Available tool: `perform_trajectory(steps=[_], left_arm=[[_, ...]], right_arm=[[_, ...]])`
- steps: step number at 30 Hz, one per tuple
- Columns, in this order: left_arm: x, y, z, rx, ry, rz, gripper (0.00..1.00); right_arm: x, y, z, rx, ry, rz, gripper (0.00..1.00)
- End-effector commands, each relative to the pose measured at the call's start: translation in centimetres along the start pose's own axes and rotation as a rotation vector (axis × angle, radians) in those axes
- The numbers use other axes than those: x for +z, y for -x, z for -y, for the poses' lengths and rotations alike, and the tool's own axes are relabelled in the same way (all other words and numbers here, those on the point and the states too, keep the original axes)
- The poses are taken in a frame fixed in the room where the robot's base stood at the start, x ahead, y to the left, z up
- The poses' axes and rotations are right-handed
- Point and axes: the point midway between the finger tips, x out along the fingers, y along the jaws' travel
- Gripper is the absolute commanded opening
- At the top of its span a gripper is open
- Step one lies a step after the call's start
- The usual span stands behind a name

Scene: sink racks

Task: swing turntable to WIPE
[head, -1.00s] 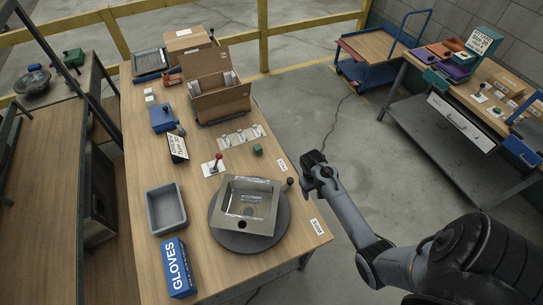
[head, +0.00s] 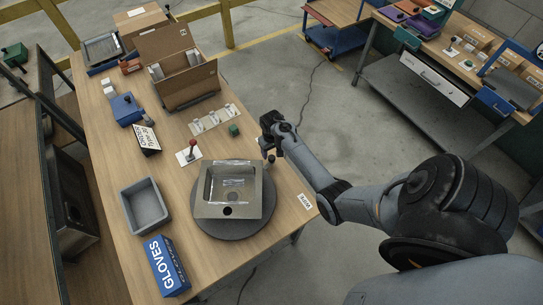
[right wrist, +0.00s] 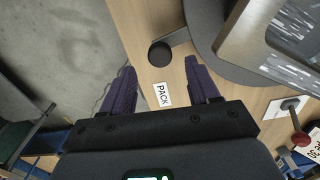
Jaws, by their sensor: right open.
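The turntable (head: 207,222) is a dark grey disc on the wooden table, carrying a square metal sink (head: 214,209) with clear wrap in it. Its black handle knob (head: 270,160) sticks out at the far right side; it also shows in the right wrist view (right wrist: 160,53). A PACK label (right wrist: 162,95) lies on the table between my right fingers in the right wrist view. A second label (head: 306,201), apparently WIPE, lies nearer on the right table edge. My right gripper (head: 270,143) is open, also in the right wrist view (right wrist: 160,72), with the knob just beyond its fingertips. My left gripper is out of view.
A grey bin (head: 145,205) and a blue GLOVES box (head: 166,266) stand to the left. An open cardboard box (head: 180,75) is farther back.

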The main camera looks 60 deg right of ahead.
Motion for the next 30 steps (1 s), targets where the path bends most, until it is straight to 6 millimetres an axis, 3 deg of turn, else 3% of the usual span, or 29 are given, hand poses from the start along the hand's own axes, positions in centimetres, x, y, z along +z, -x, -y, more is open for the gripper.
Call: perform_trajectory(steps=[3, 9, 21, 23, 30], left_arm=[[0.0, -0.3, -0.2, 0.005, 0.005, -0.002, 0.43], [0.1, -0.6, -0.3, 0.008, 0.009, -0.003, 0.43], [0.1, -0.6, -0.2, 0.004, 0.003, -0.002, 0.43], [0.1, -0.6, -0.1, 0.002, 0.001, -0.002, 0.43], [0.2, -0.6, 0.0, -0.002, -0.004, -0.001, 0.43]], right_arm=[[0.0, -1.9, 0.0, 0.001, 0.000, 0.001, 0.60], [-0.1, -3.7, 0.0, 0.001, 0.000, -0.001, 0.60], [0.0, -4.2, 0.0, 0.000, 0.000, -0.001, 0.60], [0.0, -4.2, 0.0, 0.000, 0.000, -0.001, 0.54], [0.0, -4.2, 0.0, 0.000, 0.000, -0.001, 0.18]])
